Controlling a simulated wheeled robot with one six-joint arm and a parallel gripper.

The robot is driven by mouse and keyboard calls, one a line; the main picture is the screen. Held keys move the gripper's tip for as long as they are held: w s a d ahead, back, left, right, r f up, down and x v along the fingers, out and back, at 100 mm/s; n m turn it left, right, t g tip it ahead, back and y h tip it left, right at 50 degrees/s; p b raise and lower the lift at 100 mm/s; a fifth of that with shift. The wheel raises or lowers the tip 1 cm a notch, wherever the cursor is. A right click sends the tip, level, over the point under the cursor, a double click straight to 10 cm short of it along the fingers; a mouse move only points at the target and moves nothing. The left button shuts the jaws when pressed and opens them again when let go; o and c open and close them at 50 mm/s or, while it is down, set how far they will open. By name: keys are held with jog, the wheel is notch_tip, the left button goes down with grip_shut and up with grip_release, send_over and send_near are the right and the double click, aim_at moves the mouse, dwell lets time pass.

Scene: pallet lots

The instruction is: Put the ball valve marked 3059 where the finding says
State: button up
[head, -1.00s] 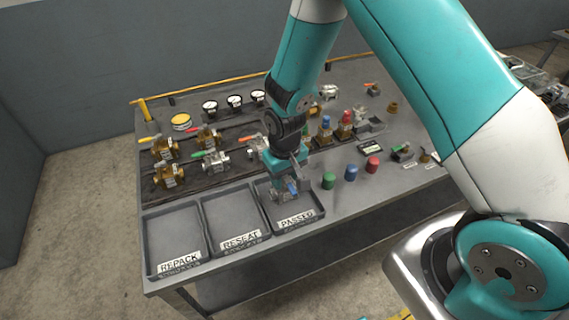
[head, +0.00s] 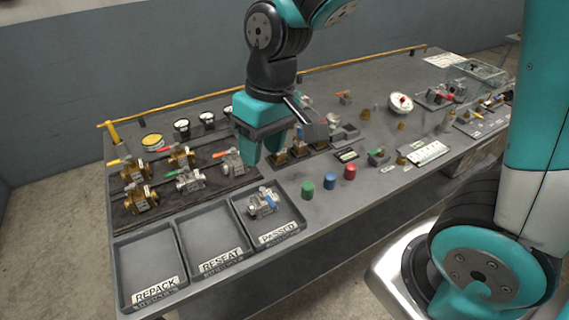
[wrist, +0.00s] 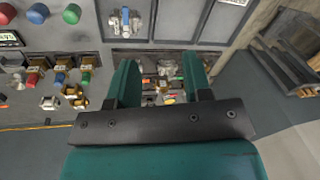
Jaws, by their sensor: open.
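A silver ball valve with a blue handle (head: 263,202) lies in the tray labelled PASSED (head: 293,229). It also shows in the wrist view (wrist: 125,22). Its number is too small to read, so I cannot tell whether it is the one marked 3059. My gripper (head: 262,160) is open and empty above the bench, behind the PASSED tray and apart from the valve. The tray labelled RESEAT (head: 222,266) and the tray labelled REPACK (head: 156,292) stand to its left and are empty.
Several brass and silver valves (head: 140,199) stand on the dark mat at the left. Blue, green and red caps (head: 328,181) stand right of the trays. Gauges (head: 182,126) are at the back. A yellow rail (head: 350,63) runs along the back edge.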

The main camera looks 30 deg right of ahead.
jog(key=s+a+r+n+y, duration=0.1)
jog(key=s+r, duration=0.2)
jog(key=s, duration=0.3)
jog(key=s+a+r+n+y, duration=0.1)
jog(key=s+r+n, duration=0.1)
jog(key=s, duration=0.4)
jog(key=shift+s+r, duration=0.35)
jog(key=shift+r, duration=0.1)
